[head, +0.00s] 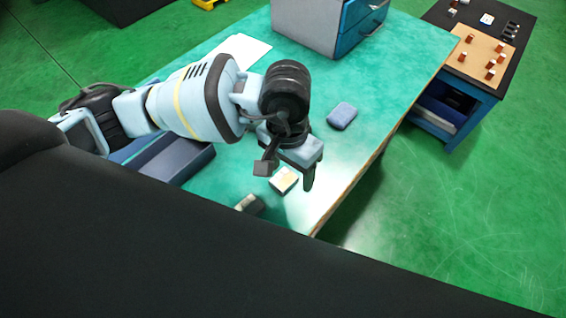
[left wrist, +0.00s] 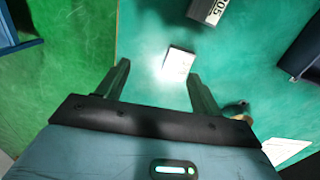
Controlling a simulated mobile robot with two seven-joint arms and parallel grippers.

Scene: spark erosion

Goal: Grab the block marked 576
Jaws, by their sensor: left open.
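A small block with a pale, bright top (head: 284,179) lies on the green tabletop. It also shows in the left wrist view (left wrist: 178,63), where its top is washed out by glare and I cannot read a number. A grey block (head: 249,204) lies nearer to me, partly cut off by my own body; in the left wrist view this grey block (left wrist: 208,10) has a white label ending in "05". My left gripper (head: 286,173) is open and empty, above the pale-topped block, with its fingers (left wrist: 158,71) pointing toward it. My right gripper is not in view.
A blue sponge-like block (head: 342,116) lies right of the arm. A grey open bin (head: 187,165) is at left. A drawer cabinet (head: 310,22) and white paper (head: 232,50) are at the back. The table's right edge (head: 345,192) is close to the gripper.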

